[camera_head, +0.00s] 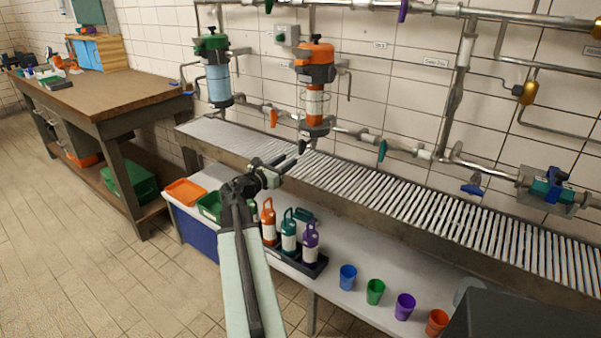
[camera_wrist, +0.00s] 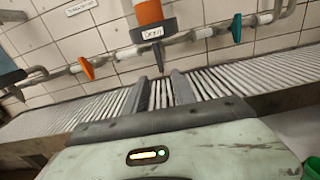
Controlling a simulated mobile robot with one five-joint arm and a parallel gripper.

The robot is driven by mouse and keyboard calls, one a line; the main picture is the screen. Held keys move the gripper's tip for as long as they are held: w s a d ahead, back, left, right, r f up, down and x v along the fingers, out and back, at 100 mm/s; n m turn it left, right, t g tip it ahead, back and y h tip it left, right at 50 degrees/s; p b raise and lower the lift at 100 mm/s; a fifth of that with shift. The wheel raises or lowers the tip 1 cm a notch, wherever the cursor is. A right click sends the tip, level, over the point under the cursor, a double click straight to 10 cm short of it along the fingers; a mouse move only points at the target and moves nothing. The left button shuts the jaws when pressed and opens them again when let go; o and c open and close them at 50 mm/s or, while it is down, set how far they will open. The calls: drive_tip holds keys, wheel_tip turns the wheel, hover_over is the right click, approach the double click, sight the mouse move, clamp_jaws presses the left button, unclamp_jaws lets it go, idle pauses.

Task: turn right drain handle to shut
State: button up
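An orange lever handle (camera_head: 273,118) sits on the low pipe between the blue and orange filter housings, and also shows in the wrist view (camera_wrist: 87,68). A teal lever handle (camera_head: 382,150) hangs on the same pipe right of the orange housing, and in the wrist view (camera_wrist: 236,28). I cannot tell from labels which is the right drain handle. My gripper (camera_head: 298,152) is over the slatted bench, below and in front of the orange housing, touching neither handle. In the wrist view its two fingers (camera_wrist: 161,88) stand apart with nothing between them.
The orange filter housing (camera_head: 315,85) and blue filter housing (camera_head: 215,75) are close above the slatted bench (camera_head: 430,212). A blue handle (camera_head: 471,188) is farther right. Bottles (camera_head: 289,232) and cups (camera_head: 376,291) stand on the lower shelf. A wooden workbench (camera_head: 100,90) is at left.

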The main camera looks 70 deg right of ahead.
sight(300, 152)
drive_tip(key=x, duration=0.8)
drive_tip(key=shift+s+d+r, duration=0.1)
drive_tip(key=shift+r, duration=0.05)
clamp_jaws()
drive_tip(key=shift+s+d, duration=0.1)
drive_tip(key=shift+d, duration=0.05)
